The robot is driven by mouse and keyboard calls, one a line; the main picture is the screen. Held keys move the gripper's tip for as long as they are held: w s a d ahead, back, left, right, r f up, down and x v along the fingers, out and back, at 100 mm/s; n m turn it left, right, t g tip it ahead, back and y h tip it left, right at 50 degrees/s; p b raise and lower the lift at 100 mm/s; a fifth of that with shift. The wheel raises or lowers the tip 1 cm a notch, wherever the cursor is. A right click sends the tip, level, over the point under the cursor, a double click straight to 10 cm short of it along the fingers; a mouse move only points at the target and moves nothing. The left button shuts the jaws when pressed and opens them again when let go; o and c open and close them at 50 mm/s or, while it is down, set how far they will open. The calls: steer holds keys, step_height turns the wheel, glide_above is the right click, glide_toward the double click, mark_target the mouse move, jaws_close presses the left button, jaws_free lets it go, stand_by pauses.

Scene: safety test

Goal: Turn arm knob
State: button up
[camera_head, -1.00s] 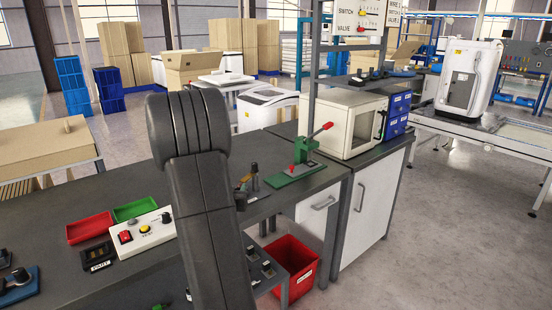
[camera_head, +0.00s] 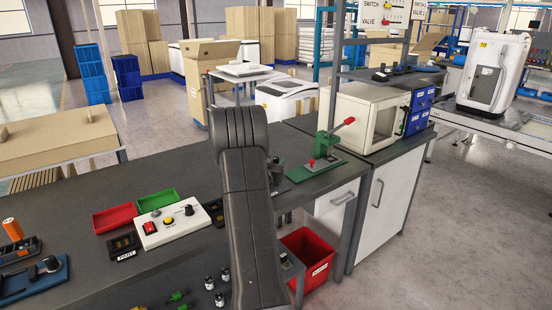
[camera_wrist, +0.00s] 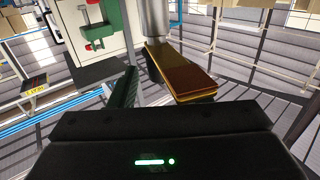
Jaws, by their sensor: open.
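No knob legibly marked as the arm knob shows. A white control box (camera_head: 176,222) on the bench has a black knob (camera_head: 189,210), a yellow button and a red switch. A blue device (camera_head: 35,281) at the far left carries another black knob (camera_head: 52,263). A green hand press (camera_head: 322,160) with a red-tipped lever stands at the bench's right end. My gripper is hidden behind my arm in the head view. In the wrist view my gripper (camera_wrist: 150,80) is open, its fingers apart with nothing seen held. A green and red fixture (camera_wrist: 97,32) shows beyond it.
Red (camera_head: 115,218) and green (camera_head: 155,204) trays lie behind the control box. A white oven-like box (camera_head: 360,118) stands right of the press. A red bin (camera_head: 306,262) is below the bench.

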steer(key=shift+x, duration=0.95)
jaws_close()
